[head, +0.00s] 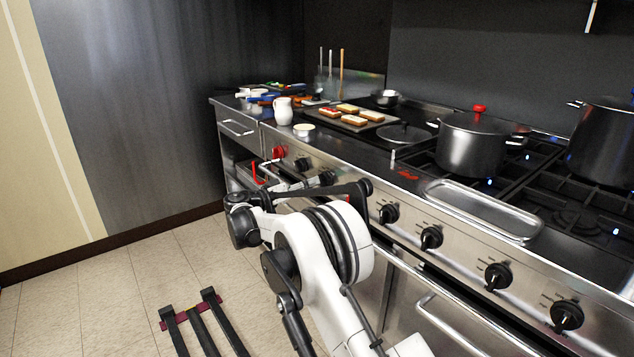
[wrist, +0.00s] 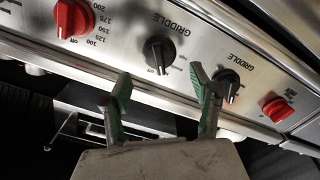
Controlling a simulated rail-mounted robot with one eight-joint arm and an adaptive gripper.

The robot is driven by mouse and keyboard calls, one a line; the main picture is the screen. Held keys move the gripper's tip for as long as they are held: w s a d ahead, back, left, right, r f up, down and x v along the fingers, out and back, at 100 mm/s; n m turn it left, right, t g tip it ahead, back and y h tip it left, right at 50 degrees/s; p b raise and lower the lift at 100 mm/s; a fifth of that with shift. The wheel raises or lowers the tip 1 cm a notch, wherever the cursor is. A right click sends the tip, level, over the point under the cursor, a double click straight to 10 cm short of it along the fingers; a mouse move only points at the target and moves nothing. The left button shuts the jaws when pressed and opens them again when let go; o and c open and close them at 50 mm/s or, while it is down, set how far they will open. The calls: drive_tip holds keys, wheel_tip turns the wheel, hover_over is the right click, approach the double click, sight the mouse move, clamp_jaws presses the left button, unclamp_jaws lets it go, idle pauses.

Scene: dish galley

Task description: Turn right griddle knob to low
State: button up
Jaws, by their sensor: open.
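The two black griddle knobs sit side by side on the steel front panel. The wrist view is upside down to the head view, so the right griddle knob (wrist: 158,52) is the more left one there; it also shows in the head view (head: 327,178). Its pale mark points to the bottom of the wrist picture; its small labels are hard to read. The left griddle knob (wrist: 228,83) is beside it. My gripper (wrist: 160,84) is open and empty, its fingertips spread just below the right griddle knob in the wrist picture, not visibly touching it.
Red knobs flank the griddle knobs in the wrist view, one with temperature numbers (wrist: 72,18) and one plain (wrist: 275,108). A steel tray (head: 485,212) and a lidded pot (head: 470,145) stand on the range. A white jug (head: 283,111) is farther left. The tiled floor is largely clear.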

drive_tip(key=v, duration=0.6)
drive_tip(key=shift+s, duration=0.15)
drive_tip(key=shift+a, duration=0.15)
drive_tip(key=s+d+r+n+g+y+p, duration=0.15)
drive_tip(key=s+d+r, duration=0.25)
drive_tip(key=d+r, duration=0.55)
drive_tip(key=s+d+r+n+g+y+p, duration=0.1)
drive_tip(key=s+d+r+g+y+p, duration=0.35)
drive_tip(key=d, duration=0.75)
drive_tip(key=s+d+r+y, duration=0.1)
drive_tip(key=s+d+r, duration=0.6)
drive_tip(key=s+d, duration=0.5)
drive_tip(key=s+d+f+y+p, duration=0.1)
drive_tip(key=s+y, duration=0.1)
drive_tip(key=s, duration=0.8)
drive_tip(key=s+f+y+p, duration=0.1)
drive_tip(key=s+y+p, duration=0.1)
drive_tip(key=s, duration=0.7)
drive_tip(key=s+d+f+t+y+p, duration=0.1)
drive_tip(key=s+f+y+p, duration=0.1)
drive_tip(key=s, duration=0.8)
drive_tip(key=shift+s+d, duration=0.3)
drive_tip(key=shift+d, duration=0.05)
